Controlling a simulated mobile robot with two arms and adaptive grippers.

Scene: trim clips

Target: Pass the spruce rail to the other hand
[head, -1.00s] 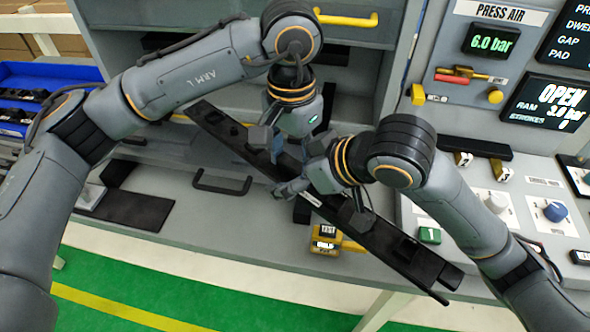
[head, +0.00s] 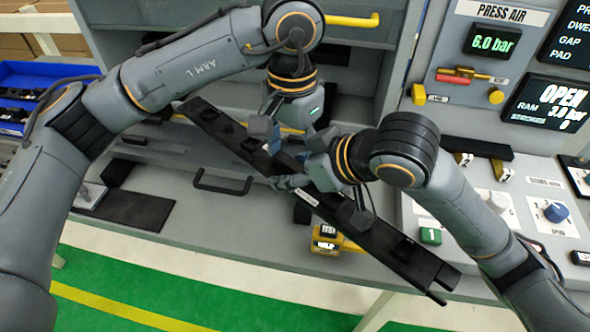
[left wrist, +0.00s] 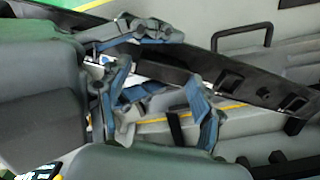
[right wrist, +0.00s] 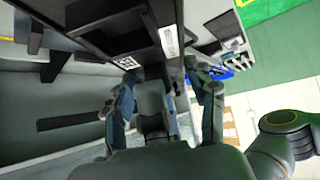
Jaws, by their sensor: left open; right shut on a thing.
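The spruce rail (head: 232,140) is a long, very dark rail with raised blocks and a white label, held slantwise above the bench in the head view. My right gripper (head: 297,180) is shut on it near its middle. The right wrist view shows the rail (right wrist: 147,42) between the fingers of my right gripper (right wrist: 165,105). My left gripper (head: 286,145) is open, close beside the right gripper on the rail's upper-left side. In the left wrist view the rail (left wrist: 240,84) passes by the open left fingers (left wrist: 163,98); contact cannot be told.
The press panel (head: 480,95) with displays and knobs stands at the right. A black handle (head: 222,187) and a dark pad (head: 138,210) lie on the bench. A yellow-and-black block (head: 325,240) sits below the rail. Blue bins (head: 45,75) stand at the far left.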

